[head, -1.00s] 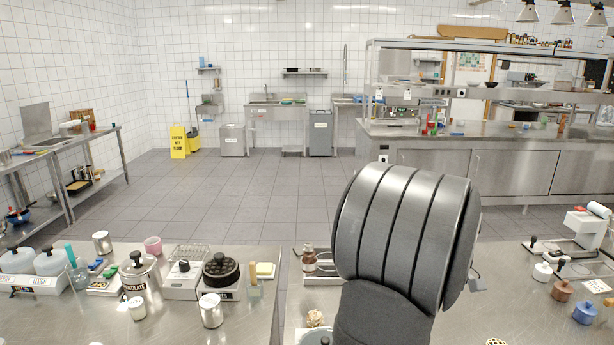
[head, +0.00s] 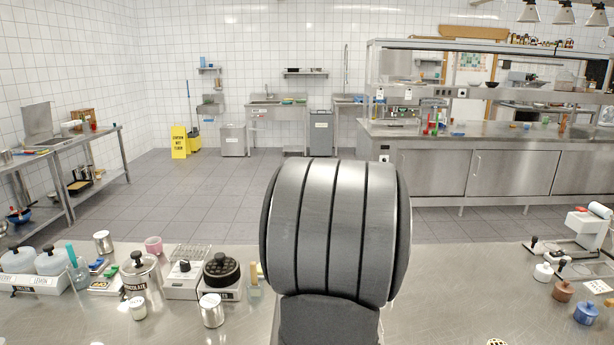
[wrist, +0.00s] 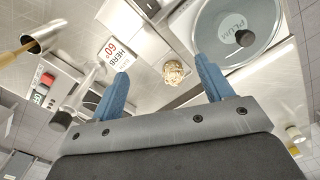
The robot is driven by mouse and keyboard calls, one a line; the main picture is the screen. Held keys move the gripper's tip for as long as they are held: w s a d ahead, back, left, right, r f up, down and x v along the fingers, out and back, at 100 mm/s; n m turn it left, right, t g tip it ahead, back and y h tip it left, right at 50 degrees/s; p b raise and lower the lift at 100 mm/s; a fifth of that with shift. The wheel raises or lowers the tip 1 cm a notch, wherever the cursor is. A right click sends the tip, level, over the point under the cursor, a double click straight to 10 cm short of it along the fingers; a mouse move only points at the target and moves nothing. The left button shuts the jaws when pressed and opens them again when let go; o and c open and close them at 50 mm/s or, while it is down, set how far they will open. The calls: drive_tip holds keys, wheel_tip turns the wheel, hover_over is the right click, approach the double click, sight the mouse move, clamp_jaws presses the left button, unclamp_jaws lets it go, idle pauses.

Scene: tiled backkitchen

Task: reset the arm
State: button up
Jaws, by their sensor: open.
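My gripper (wrist: 163,90) shows in the wrist view with its two blue fingers spread wide apart and nothing between them. A small cream-coloured crumpled item (wrist: 174,72) lies on the surface beyond the fingertips, apart from them. In the head view my large dark grey arm link stands in the middle of the picture over the front counter. It hides the counter behind it, and the gripper itself does not show there.

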drive_tip(key=shift+n, duration=0.7)
drive_tip(key=shift+s+a, duration=0.2)
drive_tip(key=shift+a, duration=2.55)
drive_tip(key=shift+o, duration=0.2)
